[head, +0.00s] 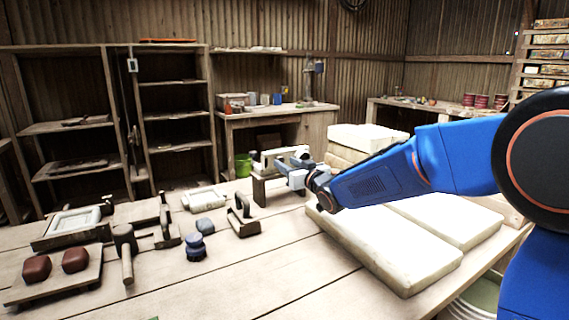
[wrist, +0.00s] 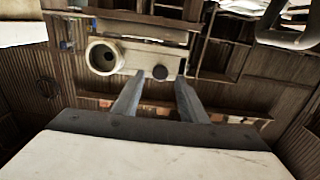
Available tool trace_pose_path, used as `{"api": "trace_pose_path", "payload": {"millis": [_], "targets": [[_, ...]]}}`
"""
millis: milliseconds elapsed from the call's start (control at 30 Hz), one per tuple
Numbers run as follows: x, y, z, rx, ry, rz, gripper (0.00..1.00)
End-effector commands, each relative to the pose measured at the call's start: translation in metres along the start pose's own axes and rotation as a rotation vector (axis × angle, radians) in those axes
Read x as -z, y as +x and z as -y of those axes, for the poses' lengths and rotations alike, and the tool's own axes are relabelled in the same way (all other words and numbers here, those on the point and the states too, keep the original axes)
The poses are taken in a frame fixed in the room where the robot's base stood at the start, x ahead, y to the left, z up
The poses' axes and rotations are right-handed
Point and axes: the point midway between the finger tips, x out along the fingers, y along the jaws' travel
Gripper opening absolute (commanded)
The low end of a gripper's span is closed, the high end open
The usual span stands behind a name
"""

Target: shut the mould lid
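A cream block-like piece, which looks like the mould or its lid (head: 268,160), stands raised on a small wooden stand (head: 260,188) near the middle of the bench. My gripper (head: 293,163) is close beside it on its right and hides part of it. In the wrist view a cream part with a round ring (wrist: 104,57) and a dark round knob (wrist: 160,72) lies ahead of the fingers. My gripper (wrist: 160,79) has its two fingers apart, one to each side of the knob's line; I cannot tell whether they touch it. Which way the lid is hinged is not clear.
Large pale slabs (head: 385,240) lie on the right of the bench under my arm. A mallet (head: 125,245), a board with two red-brown lumps (head: 50,275), a blue-black round tool (head: 195,248) and a cream tray (head: 72,222) are on the left. The front middle is clear.

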Motion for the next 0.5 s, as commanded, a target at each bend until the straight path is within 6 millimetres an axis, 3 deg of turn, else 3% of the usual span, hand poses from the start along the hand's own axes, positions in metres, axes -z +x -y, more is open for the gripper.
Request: {"api": "trace_pose_path", "payload": {"millis": [200, 500], "targets": [[-0.001, 0.019, 0.0, 0.0, 0.0, 0.001, 0.39], [0.0, 0.022, 0.0, 0.0, 0.0, 0.001, 0.39]]}}
